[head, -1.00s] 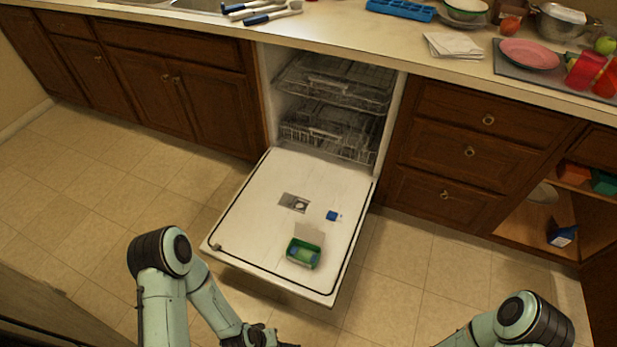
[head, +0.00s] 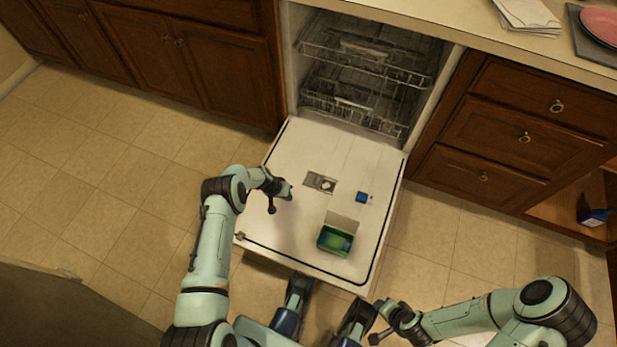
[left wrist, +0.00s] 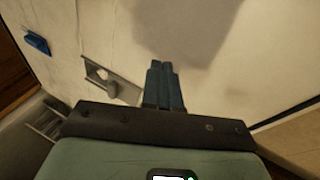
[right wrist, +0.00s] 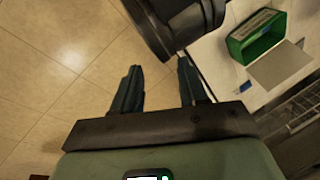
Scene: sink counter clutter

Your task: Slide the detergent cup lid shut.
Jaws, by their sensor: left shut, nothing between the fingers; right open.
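The detergent cup (head: 320,182) is a grey metal-looking panel set in the lowered dishwasher door (head: 290,150), with a pale round part. It also shows in the left wrist view (left wrist: 125,90), left of my fingers. The lid is too small to tell apart from the panel clearly. My left gripper (head: 288,190) is shut and empty, over the door just left of the cup; its closed fingertips (left wrist: 161,66) point at bare door. My right gripper (head: 376,322) is open and empty, off the door's front right corner; its spread fingers show in the right wrist view (right wrist: 158,68).
A blue detergent tablet (head: 362,197) lies right of the cup. An open green box (head: 335,242) stands near the door's front edge and shows in the right wrist view (right wrist: 257,40). Dish racks (head: 365,65) sit inside the dishwasher. Tiled floor lies on both sides.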

